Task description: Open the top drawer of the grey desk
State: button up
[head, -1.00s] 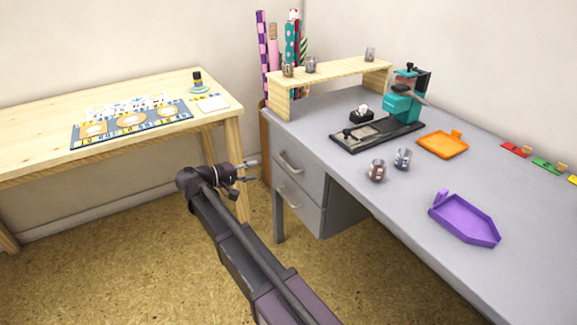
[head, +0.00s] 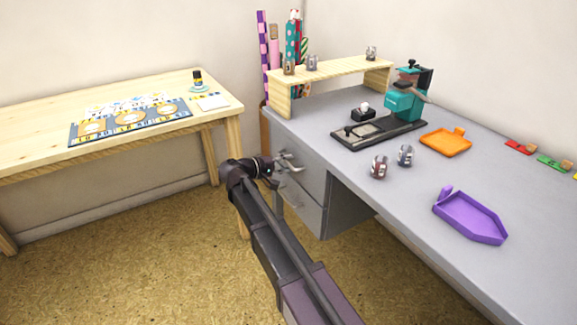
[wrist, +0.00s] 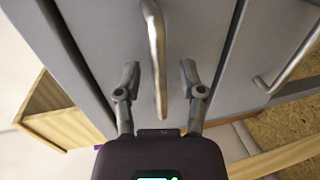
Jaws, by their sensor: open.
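The grey desk (head: 400,190) has two drawers at its left end. The top drawer (head: 312,170) looks shut; its front also shows in the wrist view (wrist: 205,35). Its metal bar handle (wrist: 158,60) runs between the two fingers of my gripper (wrist: 160,80) in the wrist view, with a gap on both sides. My gripper is open and holds nothing. In the head view my gripper (head: 284,168) is at the top drawer's front and partly covers the handle. The lower drawer's handle (wrist: 290,62) is to the right in the wrist view.
A wooden table (head: 60,145) stands to the left, with floor (head: 160,260) free in front of the drawers. On the desk are a wooden riser (head: 335,75), a teal press (head: 402,100), an orange tray (head: 446,143) and a purple tray (head: 470,220).

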jog(key=shift+w+d, duration=0.2)
jog(key=shift+d, duration=0.1)
grip_shut()
jog(key=shift+a+f, duration=0.1)
jog(key=shift+a, duration=0.05)
